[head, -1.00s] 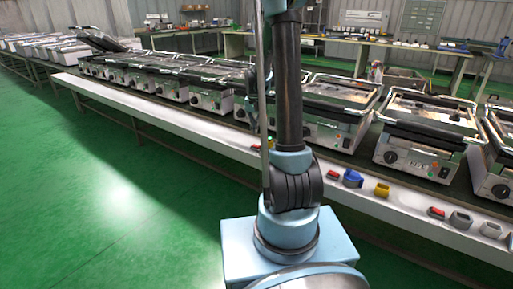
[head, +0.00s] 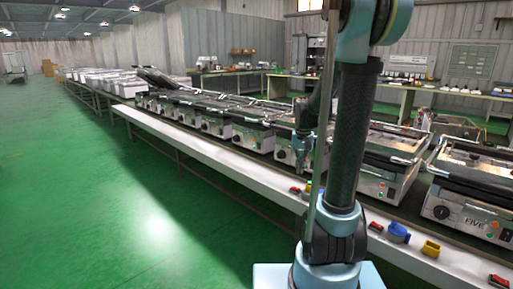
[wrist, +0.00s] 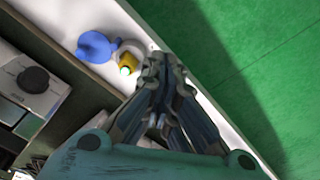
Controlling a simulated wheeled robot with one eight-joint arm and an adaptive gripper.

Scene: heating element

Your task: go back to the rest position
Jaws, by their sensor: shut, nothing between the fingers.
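My gripper (wrist: 160,65) is shut and empty in the wrist view, its fingertips together above the white ledge. A blue part (wrist: 97,46) and a yellow part (wrist: 127,63) lie on the ledge to the left of the fingertips. The fingers look apart from both parts. In the head view my arm rises through the right of centre and bends at the top edge.
A long bench (head: 205,157) with a white front ledge carries a row of grill-like machines (head: 470,209). Red parts (head: 376,226) also lie on the ledge. A machine's black knob (wrist: 33,80) is close in the wrist view. Green floor (head: 80,200) is clear at left.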

